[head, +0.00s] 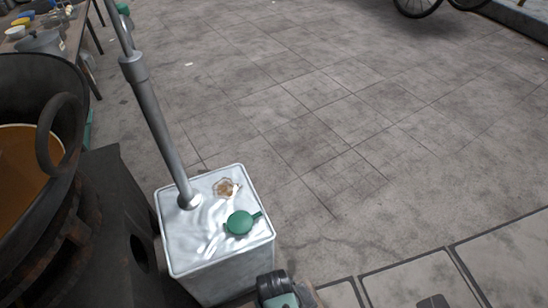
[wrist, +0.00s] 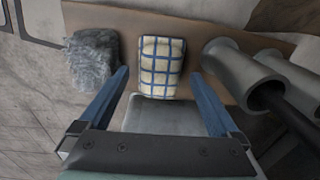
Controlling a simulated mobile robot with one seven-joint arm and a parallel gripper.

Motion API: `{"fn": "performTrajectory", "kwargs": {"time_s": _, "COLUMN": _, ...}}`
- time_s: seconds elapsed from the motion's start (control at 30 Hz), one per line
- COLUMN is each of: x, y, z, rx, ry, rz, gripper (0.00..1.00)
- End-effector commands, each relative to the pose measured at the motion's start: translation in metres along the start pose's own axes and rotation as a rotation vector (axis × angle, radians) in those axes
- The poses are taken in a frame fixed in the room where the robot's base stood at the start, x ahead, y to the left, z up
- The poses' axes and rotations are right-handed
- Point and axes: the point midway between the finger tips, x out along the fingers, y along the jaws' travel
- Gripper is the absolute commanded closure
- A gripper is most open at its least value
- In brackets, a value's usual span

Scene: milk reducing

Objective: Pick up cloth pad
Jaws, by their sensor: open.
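The cloth pad (wrist: 161,62), cream with a blue check, lies on a brown board in the wrist view. My gripper (wrist: 161,76) has two blue fingers spread wide apart. In the picture one finger is to the left of the pad and the other to its right, with nothing held between them. I cannot tell the gap in depth between the fingertips and the pad. The pad cannot be made out in the head view.
On the brown board (wrist: 205,32), a grey shaggy clump (wrist: 92,58) is left of the pad and grey cylinders (wrist: 232,72) are to its right. The head view shows a white metal canister (head: 215,262), a large dark pan (head: 55,85) at left and open paved floor (head: 370,130).

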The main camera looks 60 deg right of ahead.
Motion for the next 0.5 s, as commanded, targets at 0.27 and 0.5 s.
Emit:
{"fn": "performTrajectory", "kwargs": {"time_s": 0.27, "x": 0.0157, "y": 0.0, "z": 0.0001, "rx": 0.0, "ry": 0.0, "rz": 0.0, "gripper": 0.03}}
{"fn": "performTrajectory", "kwargs": {"time_s": 0.5, "x": 0.0153, "y": -0.0001, "z": 0.0003, "rx": 0.0, "ry": 0.0, "rz": 0.0, "gripper": 0.26}}
